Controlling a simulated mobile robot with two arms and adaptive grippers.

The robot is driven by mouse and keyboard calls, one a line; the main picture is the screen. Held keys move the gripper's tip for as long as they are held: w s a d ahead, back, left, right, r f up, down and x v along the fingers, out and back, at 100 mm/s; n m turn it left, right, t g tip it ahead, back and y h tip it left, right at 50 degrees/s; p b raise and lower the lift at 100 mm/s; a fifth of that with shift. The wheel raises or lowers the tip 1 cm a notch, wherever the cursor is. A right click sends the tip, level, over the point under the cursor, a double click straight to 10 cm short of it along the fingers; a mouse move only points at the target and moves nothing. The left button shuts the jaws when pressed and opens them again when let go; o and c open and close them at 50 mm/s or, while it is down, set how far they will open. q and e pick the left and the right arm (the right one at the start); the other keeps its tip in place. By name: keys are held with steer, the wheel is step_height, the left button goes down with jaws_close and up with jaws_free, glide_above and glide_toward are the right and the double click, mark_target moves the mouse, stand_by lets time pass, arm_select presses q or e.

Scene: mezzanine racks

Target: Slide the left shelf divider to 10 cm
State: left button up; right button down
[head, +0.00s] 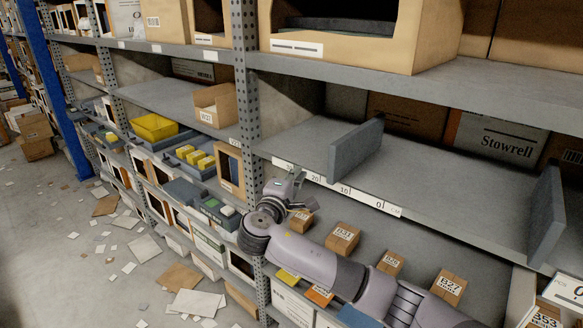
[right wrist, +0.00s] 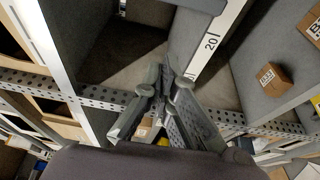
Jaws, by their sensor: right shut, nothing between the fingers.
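The left shelf divider (head: 357,150) is a grey upright panel on the middle shelf (head: 430,180) in the head view. Its lower front corner stands between the 20 and 10 marks of the white scale strip (head: 361,198). The right divider (head: 546,215) stands far to the right, beyond the 0 mark. My right gripper (head: 297,182) is shut and empty, just in front of the shelf edge, left of the left divider and apart from it. In the right wrist view its fingers (right wrist: 166,75) meet near the strip's 20 mark (right wrist: 210,42). My left gripper is out of view.
A perforated upright post (head: 246,90) stands left of my right gripper. Small labelled boxes (head: 342,238) sit on the shelf below, near my right arm. A cardboard box (head: 214,105) and yellow bin (head: 153,127) are left of the post. The shelf between the dividers is clear.

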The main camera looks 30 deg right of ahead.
steer(key=p+x, duration=0.3)
steer(key=x, duration=0.6)
arm_select(q)
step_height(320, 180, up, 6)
steer(key=p, duration=0.3)
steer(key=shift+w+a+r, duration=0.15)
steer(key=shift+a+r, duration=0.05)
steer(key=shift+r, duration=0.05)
arm_select(e)
steer(key=s, duration=0.2)
steer(key=s+d, duration=0.1)
steer(key=s, duration=0.1)
